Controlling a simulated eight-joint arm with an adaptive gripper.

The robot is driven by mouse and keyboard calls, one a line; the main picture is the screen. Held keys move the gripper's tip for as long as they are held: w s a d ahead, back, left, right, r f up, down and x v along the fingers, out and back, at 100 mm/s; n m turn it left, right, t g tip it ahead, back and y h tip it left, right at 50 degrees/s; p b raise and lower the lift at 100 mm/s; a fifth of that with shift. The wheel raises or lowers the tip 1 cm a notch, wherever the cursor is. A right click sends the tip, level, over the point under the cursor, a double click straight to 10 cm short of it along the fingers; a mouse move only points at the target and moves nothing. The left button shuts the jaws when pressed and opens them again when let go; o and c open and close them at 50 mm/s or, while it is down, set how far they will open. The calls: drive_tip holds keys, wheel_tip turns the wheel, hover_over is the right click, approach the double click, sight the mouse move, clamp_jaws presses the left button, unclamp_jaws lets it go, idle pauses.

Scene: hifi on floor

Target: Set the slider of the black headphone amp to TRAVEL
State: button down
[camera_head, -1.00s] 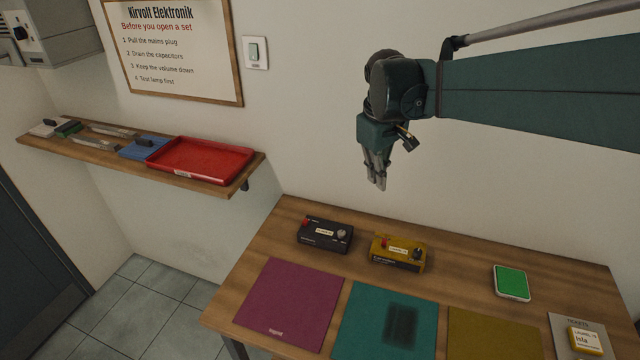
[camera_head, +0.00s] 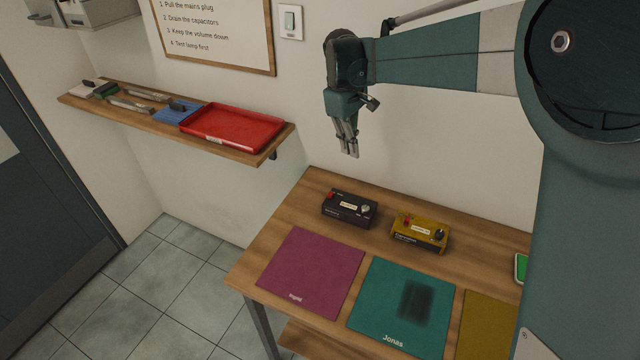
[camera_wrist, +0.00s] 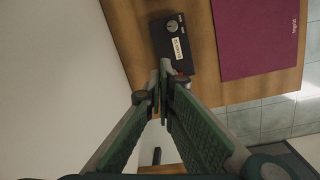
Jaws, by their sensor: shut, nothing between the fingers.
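The black headphone amp (camera_head: 349,208) sits on the wooden workbench near its back left, with a red part at its left, a pale label and a round knob on top. It also shows in the wrist view (camera_wrist: 184,55), where the fingertips cover part of its near end. Its slider and the slider's setting are too small to tell. My gripper (camera_head: 352,154) is shut and empty, pointing down in the air above the amp and apart from it. In the wrist view the fingertips (camera_wrist: 165,66) meet beside the amp's red part.
A yellow box (camera_head: 419,232) stands right of the amp. Purple (camera_head: 311,272) and teal (camera_head: 375,310) mats lie in front, with a yellow mat (camera_head: 486,325) farther right. A wall shelf (camera_head: 220,146) with a red tray (camera_head: 232,126) is at the left. The wall is close behind the bench.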

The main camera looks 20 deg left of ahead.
sight(330, 195)
drive_tip(key=a+f+n+p, duration=0.1)
drive_tip(key=a+f, duration=0.3)
drive_tip(key=a, duration=0.4)
drive_tip(key=s+a+f+n+h, duration=0.1)
drive_tip(key=a+f, duration=0.3)
drive_tip(key=a, duration=0.4)
drive_tip(key=shift+s+f+n+g+p, duration=0.3)
drive_tip(key=shift+n+g+p, duration=0.1)
drive_tip(key=shift+n, duration=0.3)
drive_tip(key=shift+f, duration=0.15)
drive_tip(key=x, duration=0.9)
drive_tip(key=shift+d, duration=0.15)
drive_tip(key=d, duration=0.2)
drive_tip(key=shift+d+f+p, duration=0.25)
drive_tip(key=shift+d+p, duration=0.1)
drive_tip(key=shift+p, duration=0.05)
drive_tip(key=shift+d+f, duration=0.1)
drive_tip(key=shift+d, duration=0.6)
drive_tip(key=shift+d, duration=0.1)
